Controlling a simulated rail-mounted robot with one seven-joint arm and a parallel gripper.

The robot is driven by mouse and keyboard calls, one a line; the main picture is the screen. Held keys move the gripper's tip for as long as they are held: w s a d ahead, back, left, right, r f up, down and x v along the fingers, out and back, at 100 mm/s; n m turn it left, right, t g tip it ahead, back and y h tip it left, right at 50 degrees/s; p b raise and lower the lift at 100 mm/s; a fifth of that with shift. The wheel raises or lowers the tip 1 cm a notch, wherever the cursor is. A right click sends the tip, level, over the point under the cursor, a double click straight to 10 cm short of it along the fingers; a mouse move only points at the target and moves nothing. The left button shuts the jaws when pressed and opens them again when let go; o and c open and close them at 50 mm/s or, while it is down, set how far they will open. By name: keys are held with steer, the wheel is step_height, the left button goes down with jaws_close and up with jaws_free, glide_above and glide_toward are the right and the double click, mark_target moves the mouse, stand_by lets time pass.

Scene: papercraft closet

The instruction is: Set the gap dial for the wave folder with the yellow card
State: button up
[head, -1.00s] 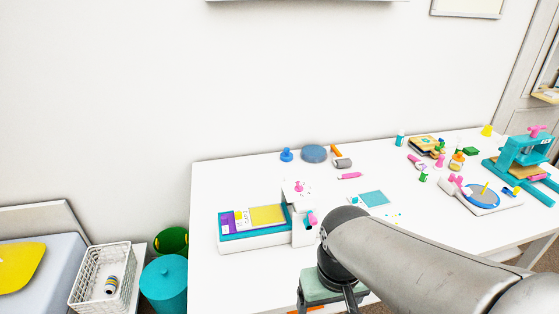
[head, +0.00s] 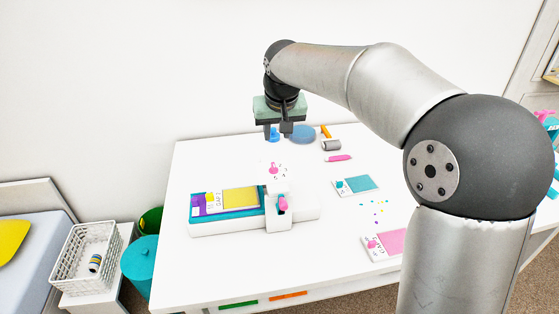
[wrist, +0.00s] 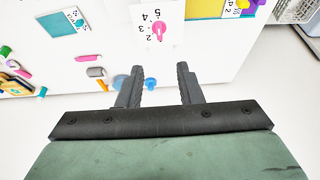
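The wave folder (head: 228,229) is a long white and teal machine on the table. The yellow card (head: 240,198) lies in its left tray, beside a white label that seems to read GAP 2. The gap dial (head: 273,169) is a small pink knob on a white numbered panel behind the machine's head. In the wrist view the pink knob (wrist: 158,30) shows with digits 2 to 5 beside it; I cannot tell which digit it points to. My gripper (head: 278,131) is open and empty, above and behind the dial, apart from it.
A pink handle (head: 283,204) is on the folder's front. A teal card (head: 362,184) and a pink card (head: 390,243) lie to the right. A blue disc (head: 302,133), a grey roller (head: 331,145) and a pink tool (head: 338,158) lie behind. The table's left front is clear.

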mark_target(274, 165)
steer(key=p+x, duration=0.1)
steer(key=x, duration=1.4)
jaws_close()
